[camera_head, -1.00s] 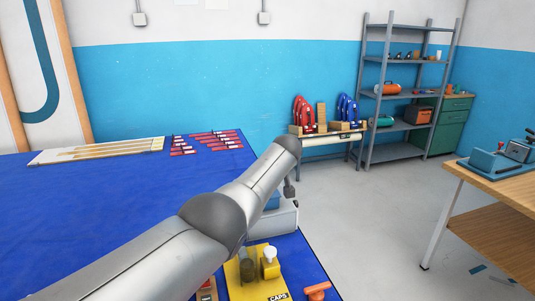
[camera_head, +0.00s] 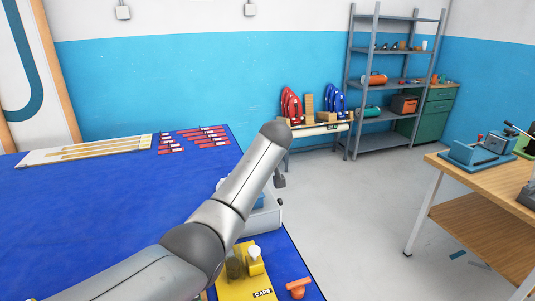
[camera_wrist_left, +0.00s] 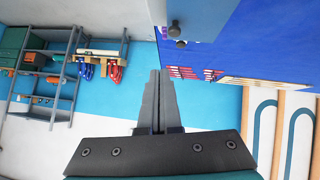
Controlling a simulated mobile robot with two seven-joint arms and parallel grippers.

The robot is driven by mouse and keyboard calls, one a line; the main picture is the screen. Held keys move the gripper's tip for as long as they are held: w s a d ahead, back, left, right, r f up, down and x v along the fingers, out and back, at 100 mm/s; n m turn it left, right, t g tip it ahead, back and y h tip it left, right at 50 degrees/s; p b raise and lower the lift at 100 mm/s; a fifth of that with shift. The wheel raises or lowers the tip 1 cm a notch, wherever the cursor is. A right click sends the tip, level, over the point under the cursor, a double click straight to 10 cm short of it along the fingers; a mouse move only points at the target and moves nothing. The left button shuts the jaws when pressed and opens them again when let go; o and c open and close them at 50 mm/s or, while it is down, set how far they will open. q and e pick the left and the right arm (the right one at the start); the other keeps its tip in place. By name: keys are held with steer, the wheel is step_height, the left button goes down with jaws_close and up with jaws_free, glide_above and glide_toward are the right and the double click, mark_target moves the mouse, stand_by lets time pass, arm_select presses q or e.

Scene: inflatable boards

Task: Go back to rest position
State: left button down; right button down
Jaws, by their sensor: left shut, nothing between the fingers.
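My left arm comes in from the lower left of the head view and reaches over the right part of the blue table (camera_head: 80,220). In the left wrist view my left gripper (camera_wrist_left: 158,76) has its two dark fingers together with nothing between them. It is clear of the table, whose blue top shows at the upper right of that view. In the head view only a small dark part at the arm's end shows, and the fingers cannot be made out. My right gripper is not in view.
A yellow CAPS board (camera_head: 240,287) and an orange piece (camera_head: 298,287) lie near the table's right edge, close to my arm. A grey-white box (camera_head: 266,219) is partly hidden behind the arm. A wooden workbench (camera_head: 480,190) stands at right, with open floor between.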

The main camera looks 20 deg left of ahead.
arm_select(q)
steer(key=v, duration=0.4)
steer(key=shift+w+d, duration=0.15)
steer(key=shift+d, duration=0.15)
